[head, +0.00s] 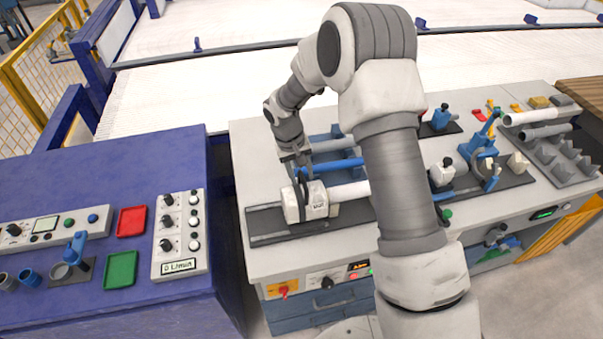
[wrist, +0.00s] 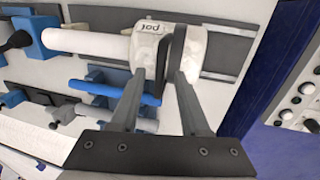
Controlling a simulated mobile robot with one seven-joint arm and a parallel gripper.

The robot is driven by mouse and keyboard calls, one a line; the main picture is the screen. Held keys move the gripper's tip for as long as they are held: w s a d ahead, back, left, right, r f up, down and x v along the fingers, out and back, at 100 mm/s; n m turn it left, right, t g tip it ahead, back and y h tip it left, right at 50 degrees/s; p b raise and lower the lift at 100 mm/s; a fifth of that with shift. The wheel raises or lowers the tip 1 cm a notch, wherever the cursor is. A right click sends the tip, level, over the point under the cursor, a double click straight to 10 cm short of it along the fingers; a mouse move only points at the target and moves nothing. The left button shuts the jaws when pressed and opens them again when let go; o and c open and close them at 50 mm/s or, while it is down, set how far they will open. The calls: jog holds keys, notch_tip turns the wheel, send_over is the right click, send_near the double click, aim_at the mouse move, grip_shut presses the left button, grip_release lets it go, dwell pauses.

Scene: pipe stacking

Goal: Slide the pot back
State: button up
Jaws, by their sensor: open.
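The pot (head: 318,203) is a white block lettered "pot" at the left end of the bench, on a dark rail (head: 265,222). A white pipe (head: 348,191) extends from it to the right, partly hidden behind my arm. In the wrist view the pot (wrist: 150,42) shows at the top centre, with a black plate (wrist: 177,50) between its white parts and the pipe (wrist: 85,42) running left. My gripper (head: 303,182) is open at the top of the pot. In the wrist view its fingers (wrist: 161,78) reach either side of the black plate; contact cannot be told.
A blue pipe (head: 335,164) on blue supports lies just behind the pot. Clamps and blue fixtures (head: 480,150) stand to the right, with a grey pipe rack (head: 560,155) at the far right. A blue control cabinet (head: 75,200) stands left, across a narrow gap.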

jog(key=shift+d+f, duration=0.1)
jog(key=shift+f, duration=0.2)
grip_shut()
dwell(1.3)
